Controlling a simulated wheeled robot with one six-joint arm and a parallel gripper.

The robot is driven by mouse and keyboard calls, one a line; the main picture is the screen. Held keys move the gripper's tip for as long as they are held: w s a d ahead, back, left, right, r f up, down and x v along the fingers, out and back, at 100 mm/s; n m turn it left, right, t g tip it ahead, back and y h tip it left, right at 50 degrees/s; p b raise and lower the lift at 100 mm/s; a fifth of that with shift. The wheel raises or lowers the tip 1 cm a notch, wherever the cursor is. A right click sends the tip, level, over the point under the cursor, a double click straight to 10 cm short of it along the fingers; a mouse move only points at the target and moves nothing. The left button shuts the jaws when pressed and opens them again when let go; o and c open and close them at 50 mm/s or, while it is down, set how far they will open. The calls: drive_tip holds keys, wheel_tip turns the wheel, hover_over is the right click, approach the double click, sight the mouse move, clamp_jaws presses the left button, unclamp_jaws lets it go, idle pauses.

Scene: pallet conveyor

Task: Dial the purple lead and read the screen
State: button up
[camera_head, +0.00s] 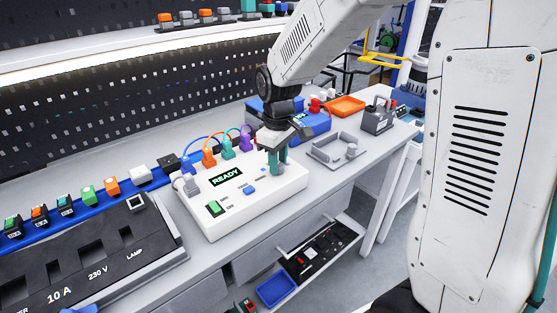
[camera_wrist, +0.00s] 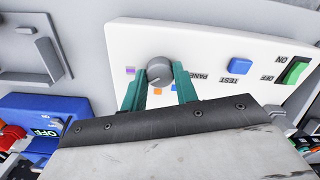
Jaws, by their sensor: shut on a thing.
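The white tester box (camera_head: 240,205) stands on the bench, and its screen (camera_head: 226,178) reads READY. Orange, teal and purple plugs sit along its back edge; the purple plug (camera_head: 246,137) is nearest my gripper. My gripper (camera_head: 277,160) points down over the box's right end. In the wrist view my gripper (camera_wrist: 160,82) has its teal fingers on both sides of the grey round dial (camera_wrist: 160,71). The dial carries a pale pointer mark. A purple mark (camera_wrist: 130,71) lies beside it on the panel, and orange and blue marks show between the fingers. A blue TEST button (camera_wrist: 239,65) is on the panel.
A green ON/OFF switch (camera_head: 214,208) is at the box's front left. A grey tray (camera_head: 338,150), a blue case (camera_head: 305,127) and an orange tray (camera_head: 346,106) stand to the right. A black lamp panel (camera_head: 90,255) is at the left.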

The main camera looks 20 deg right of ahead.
drive_tip(key=m, duration=0.4)
drive_tip(key=shift+m, duration=0.7)
drive_tip(key=shift+r, duration=0.1)
drive_tip(key=o, duration=1)
drive_tip(key=shift+c, duration=0.2)
wheel_tip(320, 180, up, 8)
drive_tip(key=shift+f, duration=0.1)
